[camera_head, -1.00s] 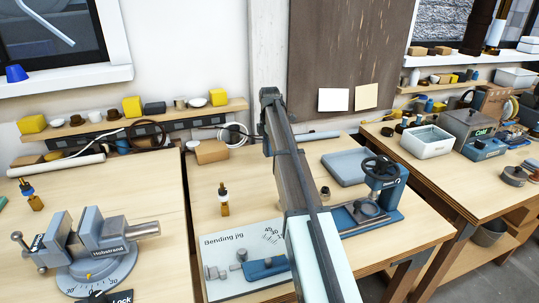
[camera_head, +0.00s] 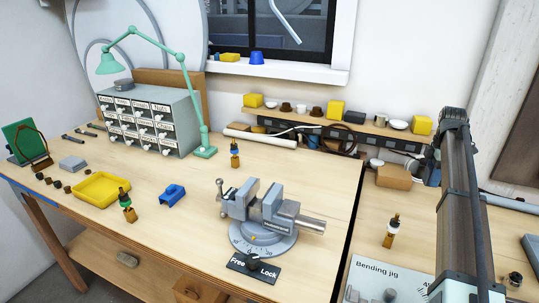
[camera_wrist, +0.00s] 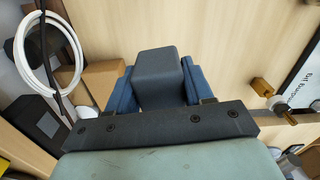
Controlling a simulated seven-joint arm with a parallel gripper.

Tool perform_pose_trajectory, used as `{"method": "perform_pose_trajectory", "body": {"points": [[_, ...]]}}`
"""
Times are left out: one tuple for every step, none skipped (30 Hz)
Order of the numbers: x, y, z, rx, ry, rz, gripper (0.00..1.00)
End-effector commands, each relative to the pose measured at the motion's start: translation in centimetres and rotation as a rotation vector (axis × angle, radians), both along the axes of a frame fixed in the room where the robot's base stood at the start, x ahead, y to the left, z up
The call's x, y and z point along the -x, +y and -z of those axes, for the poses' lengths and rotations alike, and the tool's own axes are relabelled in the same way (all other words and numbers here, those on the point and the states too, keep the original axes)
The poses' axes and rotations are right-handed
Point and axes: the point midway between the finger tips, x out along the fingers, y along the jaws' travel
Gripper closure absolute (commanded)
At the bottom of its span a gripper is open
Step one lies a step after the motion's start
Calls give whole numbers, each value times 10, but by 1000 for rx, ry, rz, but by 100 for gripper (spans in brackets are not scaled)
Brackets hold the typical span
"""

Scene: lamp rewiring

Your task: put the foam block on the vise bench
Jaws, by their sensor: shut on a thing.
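My gripper (camera_wrist: 158,82) is shut on a dark grey block, the foam block (camera_wrist: 160,68), which sits between its two blue fingers in the wrist view. Pale wood lies beyond the block. In the head view my arm stands at the right, over the bending-jig bench, and the block cannot be made out there. The vise bench (camera_head: 322,185) is the wooden table at the left and middle. It carries a grey vise (camera_head: 262,215) on a round dial base, with a Free/Lock plate (camera_head: 253,268) in front.
On the vise bench stand a drawer cabinet (camera_head: 150,117), a green lamp (camera_head: 183,75), a yellow tray (camera_head: 102,188), a blue part (camera_head: 172,195) and small bottles. A cardboard box (camera_wrist: 104,80) and white cable coil (camera_wrist: 48,50) lie beside my gripper.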

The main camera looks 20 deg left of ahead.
Motion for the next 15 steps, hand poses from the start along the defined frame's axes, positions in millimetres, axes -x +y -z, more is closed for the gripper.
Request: {"method": "perform_pose_trajectory", "body": {"points": [[0, 23, -1, 0, 0, -27, 77], [0, 34, -1, 0, 0, -41, 77], [0, 50, -2, 0, 0, -60, 77], [0, 61, -3, 0, 0, -73, 77], [1, 73, -3, 0, 0, -87, 77], [2, 89, -4, 0, 0, -105, 77], [3, 100, -4, 0, 0, -120, 77], [4, 112, -5, 0, 0, -133, 77], [6, 127, -6, 0, 0, -152, 77], [7, 138, -6, 0, 0, -165, 77], [9, 150, -7, 0, 0, -179, 77], [11, 165, -8, 0, 0, -197, 77], [14, 177, -8, 0, 0, -212, 77], [16, 188, -9, 0, 0, -225, 77], [19, 204, -10, 0, 0, -244, 77]]}}
